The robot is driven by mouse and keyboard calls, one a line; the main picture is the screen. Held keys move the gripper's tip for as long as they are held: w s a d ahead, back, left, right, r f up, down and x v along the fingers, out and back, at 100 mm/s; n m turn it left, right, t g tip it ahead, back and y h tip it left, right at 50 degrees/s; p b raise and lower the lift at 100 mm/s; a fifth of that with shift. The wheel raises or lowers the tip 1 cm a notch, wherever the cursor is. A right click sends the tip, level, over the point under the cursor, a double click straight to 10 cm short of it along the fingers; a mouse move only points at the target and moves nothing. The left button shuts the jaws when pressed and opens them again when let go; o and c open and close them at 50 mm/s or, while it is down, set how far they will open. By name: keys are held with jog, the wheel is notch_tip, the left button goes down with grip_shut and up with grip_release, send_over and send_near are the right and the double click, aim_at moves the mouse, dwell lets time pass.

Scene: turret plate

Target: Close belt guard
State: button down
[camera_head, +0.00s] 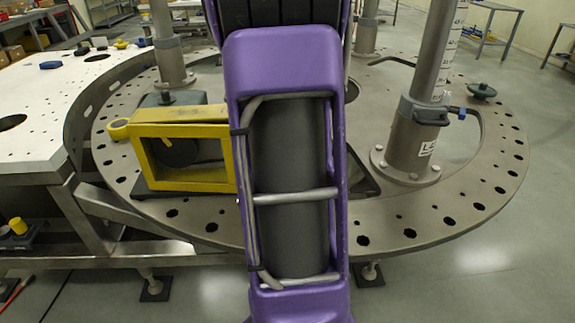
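A yellow frame-like guard (138,163) stands on the round metal turret plate (405,228), left of centre. Its near side is a rectangular frame with an opening, and a dark rounded part (178,151) shows inside. A yellow bar or panel (185,114) runs along its top. I cannot tell whether the guard is fully shut. Its right end is hidden behind my purple arm, which fills the middle of the picture. My gripper is not in view.
A grey post (428,80) with a collar stands right on the plate, another post (166,45) behind the guard. A white perforated table (35,125) adjoins at left. Open floor (480,285) lies at front right.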

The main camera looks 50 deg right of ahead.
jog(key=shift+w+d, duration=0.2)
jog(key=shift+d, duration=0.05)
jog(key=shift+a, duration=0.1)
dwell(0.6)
